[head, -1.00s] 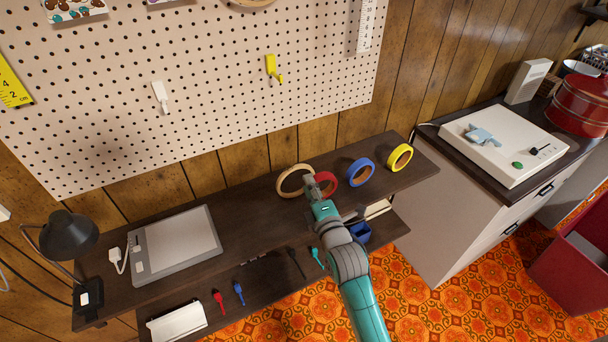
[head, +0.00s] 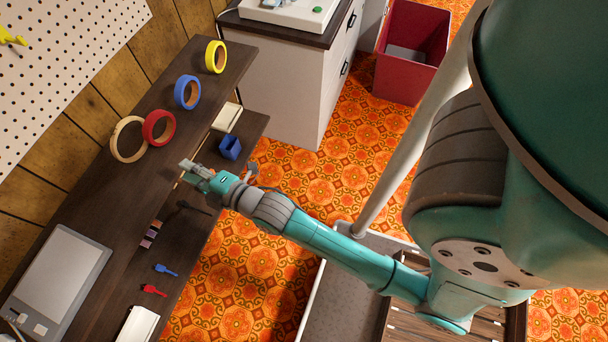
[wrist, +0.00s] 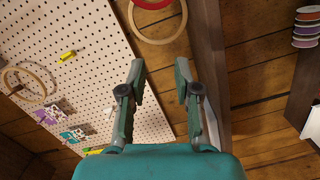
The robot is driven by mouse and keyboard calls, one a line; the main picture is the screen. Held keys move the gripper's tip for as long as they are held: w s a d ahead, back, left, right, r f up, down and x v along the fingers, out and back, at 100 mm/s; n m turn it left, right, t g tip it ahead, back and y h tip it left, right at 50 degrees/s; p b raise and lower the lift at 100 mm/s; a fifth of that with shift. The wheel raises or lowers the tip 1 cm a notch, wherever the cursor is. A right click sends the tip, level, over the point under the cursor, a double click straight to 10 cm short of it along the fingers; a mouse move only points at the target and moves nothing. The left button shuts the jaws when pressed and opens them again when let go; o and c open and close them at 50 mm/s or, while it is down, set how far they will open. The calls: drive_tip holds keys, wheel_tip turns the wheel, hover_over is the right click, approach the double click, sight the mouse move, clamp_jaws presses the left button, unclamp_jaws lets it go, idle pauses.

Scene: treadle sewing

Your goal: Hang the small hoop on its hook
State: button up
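The small hoop is a pale wooden ring (head: 130,160) on the dark desktop, beside a red tape roll; I cannot tell if they touch. It also shows at the top of the wrist view (wrist: 160,42), beyond my fingertips. A yellow hook (head: 12,38) sits on the pegboard, and it is also in the wrist view (wrist: 67,56) with nothing hanging on it. My gripper (head: 193,170) is at the desk's front edge, to the lower right of the hoop and apart from it. In the wrist view my fingers (wrist: 160,73) are apart with nothing between them.
Red (head: 167,117), blue (head: 179,94) and yellow (head: 211,55) tape rolls line the desk beyond the hoop. A grey tablet (head: 62,285) lies at its near end. Another wooden hoop (wrist: 43,92) is on the pegboard. A dark red bin (head: 400,62) stands on the floor.

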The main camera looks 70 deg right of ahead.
drive_tip(key=s+a+f+m+g+y, duration=0.1)
drive_tip(key=s+a+f+m, duration=0.15)
drive_tip(key=s, duration=0.55)
drive_tip(key=s+a+f+m, duration=0.1)
drive_tip(key=s+m, duration=0.2)
drive_tip(key=s, duration=0.6)
drive_tip(key=s+a+r+m, duration=0.1)
drive_tip(key=s+r+m, duration=0.1)
drive_tip(key=s, duration=0.6)
drive_tip(key=s+a+r+m+g+y, duration=0.1)
drive_tip(key=s+r+m, duration=0.2)
drive_tip(key=s+m, duration=0.2)
drive_tip(key=v, duration=0.3)
drive_tip(key=shift+f, duration=0.4)
drive_tip(key=shift+s+m, duration=0.1)
drive_tip(key=shift+m, duration=0.15)
drive_tip(key=shift+o, duration=0.5)
